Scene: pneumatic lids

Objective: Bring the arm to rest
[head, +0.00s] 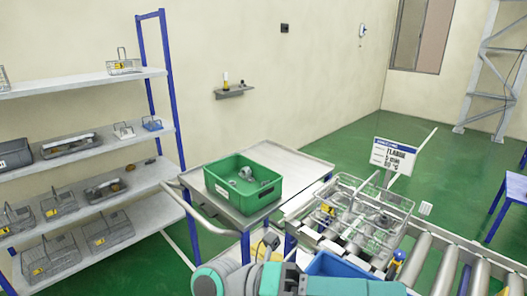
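My arm (245,281), in teal and grey, lies low across the bottom edge of the head view. It is in front of the cart and the roller conveyor. I cannot make out my gripper or its fingertips in this view, so what it holds, if anything, does not show.
A green crate (243,206) with grey metal parts stands on a grey cart (290,160). Wire baskets (362,215) sit on the roller conveyor (448,262) at right, beside a sign (394,155). A blue bin (340,266) is partly hidden by my arm. Shelves (85,142) with baskets stand at left.

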